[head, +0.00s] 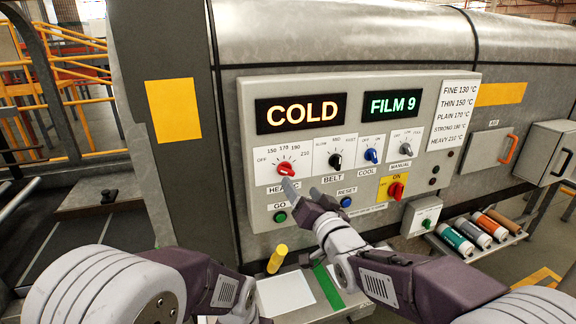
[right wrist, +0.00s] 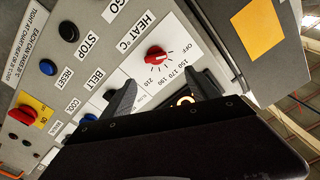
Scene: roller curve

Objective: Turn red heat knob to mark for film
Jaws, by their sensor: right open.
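The red heat knob (head: 286,169) sits on a white dial plate at the left of the grey control panel; marks read OFF, 150, 170, 190, 210. I cannot tell surely where its pointer stands. It also shows in the right wrist view (right wrist: 157,56). My right gripper (head: 304,193) is open and empty, just below and right of the knob in the head view. In the right wrist view my two dark fingers (right wrist: 162,93) stand apart, with the knob beyond them, untouched. My left gripper is out of view.
The black belt knob (head: 335,161), blue cool knob (head: 371,155), grey manual knob (head: 405,149) and red switch (head: 396,190) are to the right. A green GO button (head: 280,216) is below. A chart (head: 454,115) lists film temperatures. A yellow cylinder (head: 277,258) stands lower down.

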